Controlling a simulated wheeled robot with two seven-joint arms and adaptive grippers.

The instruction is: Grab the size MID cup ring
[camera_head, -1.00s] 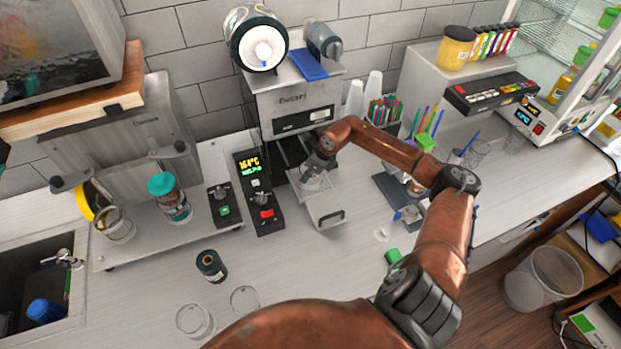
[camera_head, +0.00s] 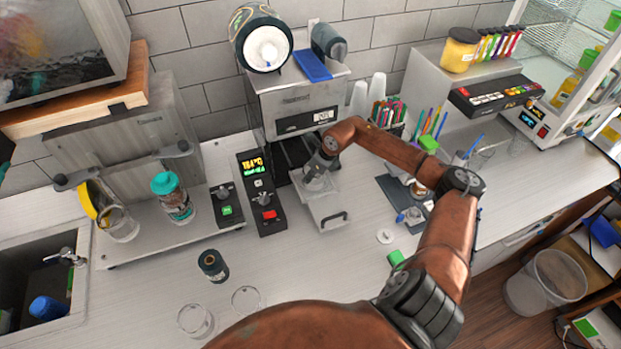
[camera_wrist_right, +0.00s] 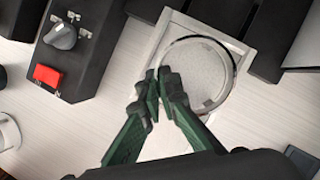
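A clear round cup ring (camera_wrist_right: 222,72) sits in the pale metal sealer tray (camera_wrist_right: 170,42) in the right wrist view. My right gripper (camera_wrist_right: 160,84) is at the ring's near left edge, its green fingertips almost together with the rim between them. In the head view my right gripper (camera_head: 322,163) reaches down over the pulled-out tray (camera_head: 330,207), where the clear ring (camera_head: 314,181) shows partly behind it. I cannot read any size mark on the ring.
Two clear round pieces (camera_head: 194,320) (camera_head: 246,299) and a dark jar (camera_head: 213,265) are on the front counter. The sealer (camera_head: 295,105) stands behind the tray. A control box with a red switch (camera_head: 269,214) is left of it. A sink (camera_head: 40,290) is at far left.

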